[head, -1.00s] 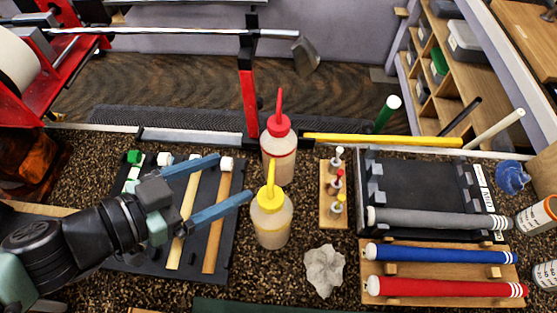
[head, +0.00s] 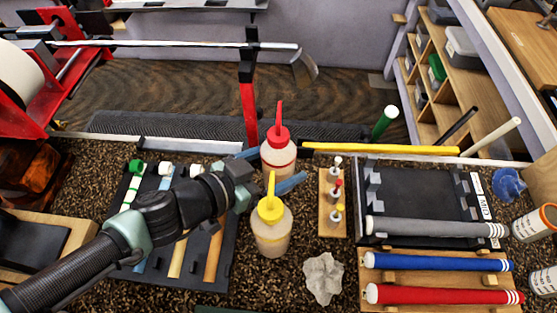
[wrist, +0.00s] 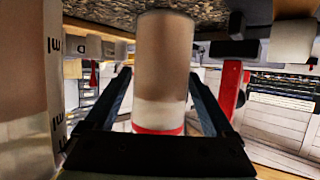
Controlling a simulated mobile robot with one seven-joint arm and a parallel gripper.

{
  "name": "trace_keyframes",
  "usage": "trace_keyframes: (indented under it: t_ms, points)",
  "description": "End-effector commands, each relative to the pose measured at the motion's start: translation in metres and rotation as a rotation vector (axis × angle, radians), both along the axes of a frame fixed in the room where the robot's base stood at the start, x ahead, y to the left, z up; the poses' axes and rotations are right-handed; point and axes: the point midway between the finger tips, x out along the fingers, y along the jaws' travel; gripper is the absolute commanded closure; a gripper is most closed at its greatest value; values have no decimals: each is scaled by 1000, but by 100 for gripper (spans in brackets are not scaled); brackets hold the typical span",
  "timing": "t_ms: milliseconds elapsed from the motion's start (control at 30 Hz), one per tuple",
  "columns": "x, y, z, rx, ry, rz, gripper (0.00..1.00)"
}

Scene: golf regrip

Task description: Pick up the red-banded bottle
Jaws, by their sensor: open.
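The red-banded bottle (head: 279,163) stands upright on the bench, pale, with a red cap and spout. My gripper (head: 272,167) is around its body, open, with one blue finger on the far side and one on the near side. In the wrist view the bottle (wrist: 162,75) appears upside down between the two dark fingers, its red band low in the picture. A gap shows on the right finger's side; contact on the left is unclear. The base is partly hidden by the near finger in the head view.
A yellow-capped bottle (head: 272,233) stands close in front of my near finger. A wooden stand (head: 332,215) with small bottles is to the right. A strip rack (head: 215,262) lies under my arm. A club shaft (head: 190,44) crosses behind, on a red post (head: 249,110).

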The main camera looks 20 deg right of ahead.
Motion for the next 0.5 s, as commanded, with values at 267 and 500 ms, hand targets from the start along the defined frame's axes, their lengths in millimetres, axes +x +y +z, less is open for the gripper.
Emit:
trace_keyframes:
  t_ms: [267, 500]
  points:
    - [1, 0, 0, 1, 0, 1, 24]
    - [0, 0, 0, 1, 0, 1, 67]
